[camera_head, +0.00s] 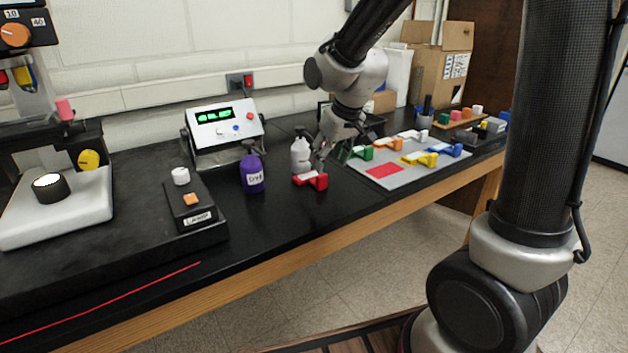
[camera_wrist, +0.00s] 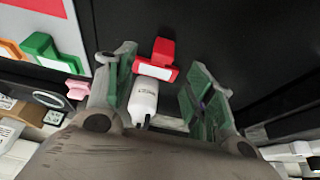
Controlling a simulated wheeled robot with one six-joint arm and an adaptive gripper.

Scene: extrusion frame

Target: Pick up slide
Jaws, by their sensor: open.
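A red block-shaped piece with a white label, which I take to be the slide (camera_head: 313,181), lies on the black bench left of the grey board. In the wrist view the red piece (camera_wrist: 157,62) shows between the fingertips. My gripper (camera_head: 322,165) is just above and behind it, pointing down. In the wrist view my gripper (camera_wrist: 161,66) has its two green-padded fingers spread wide, with a gap on each side of the piece. I cannot tell how high the fingertips are above it.
A white bottle (camera_head: 300,157) stands close behind the red piece, and a purple bottle (camera_head: 252,172) to its left. The grey board (camera_head: 412,181) has a red rectangle (camera_head: 384,170) and several coloured pieces, including a green one (camera_head: 362,153). The bench in front is clear.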

